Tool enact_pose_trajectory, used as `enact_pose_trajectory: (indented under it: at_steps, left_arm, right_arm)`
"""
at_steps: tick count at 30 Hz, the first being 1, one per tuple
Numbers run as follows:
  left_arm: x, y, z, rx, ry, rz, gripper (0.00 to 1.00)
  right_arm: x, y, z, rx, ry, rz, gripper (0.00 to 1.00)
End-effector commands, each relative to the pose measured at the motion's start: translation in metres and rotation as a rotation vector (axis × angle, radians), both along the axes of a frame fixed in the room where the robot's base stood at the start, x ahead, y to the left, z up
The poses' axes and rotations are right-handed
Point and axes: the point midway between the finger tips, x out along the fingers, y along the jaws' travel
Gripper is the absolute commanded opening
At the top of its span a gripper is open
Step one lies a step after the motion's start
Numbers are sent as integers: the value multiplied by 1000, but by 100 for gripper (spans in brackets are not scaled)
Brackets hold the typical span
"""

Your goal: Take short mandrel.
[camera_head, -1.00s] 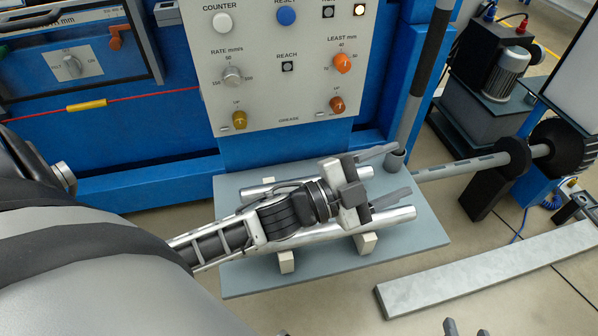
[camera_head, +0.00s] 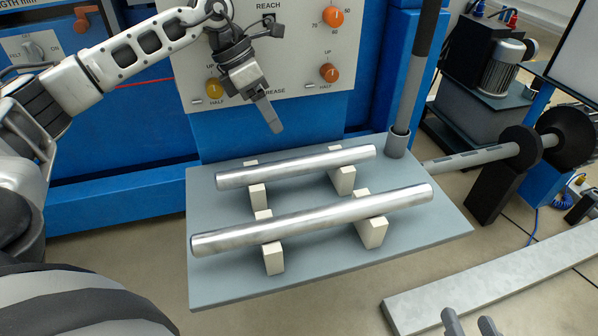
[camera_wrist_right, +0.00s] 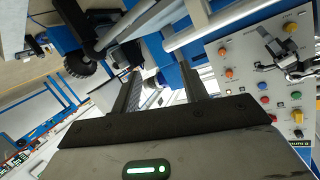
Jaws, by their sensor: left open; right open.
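The short mandrel (camera_head: 300,166) is a bright metal cylinder in the head view. It rests across two pale blocks on the grey shelf (camera_head: 215,285), behind the long mandrel (camera_head: 315,219). My left gripper (camera_head: 269,114) is open and empty above and behind the short mandrel, in front of the control panel, fingers pointing down. It is apart from both mandrels. My right gripper (camera_head: 469,322) shows only its fingertips at the bottom edge, away from the shelf. The right wrist view also shows it open with nothing between its fingers (camera_wrist_right: 160,90).
The control panel (camera_head: 300,75) stands behind the shelf. An upright grey post (camera_head: 405,95) stands at the shelf's back right corner. A horizontal shaft (camera_head: 470,158) lies to the right. A pale slab (camera_head: 500,275) lies at the lower right.

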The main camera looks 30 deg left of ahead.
Motion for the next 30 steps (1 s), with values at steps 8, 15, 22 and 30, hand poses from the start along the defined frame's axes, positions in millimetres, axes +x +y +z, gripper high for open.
enact_pose_trajectory:
  at_steps: [8, 15, 22, 30]
  left_arm:
    - [9, -23, -52, -4, 1, -1, 61]
    - [12, -28, -64, -4, 0, -1, 61]
    - [13, -43, -91, -5, 1, -4, 61]
    - [17, -51, -108, -5, 0, -1, 61]
  right_arm:
    - [2, 5, 2, 86, -13, 4, 44]
    - [2, 6, 4, 112, -15, 5, 44]
    - [0, 9, -4, 165, -9, 12, 44]
    - [5, 11, 17, 234, -48, 13, 44]
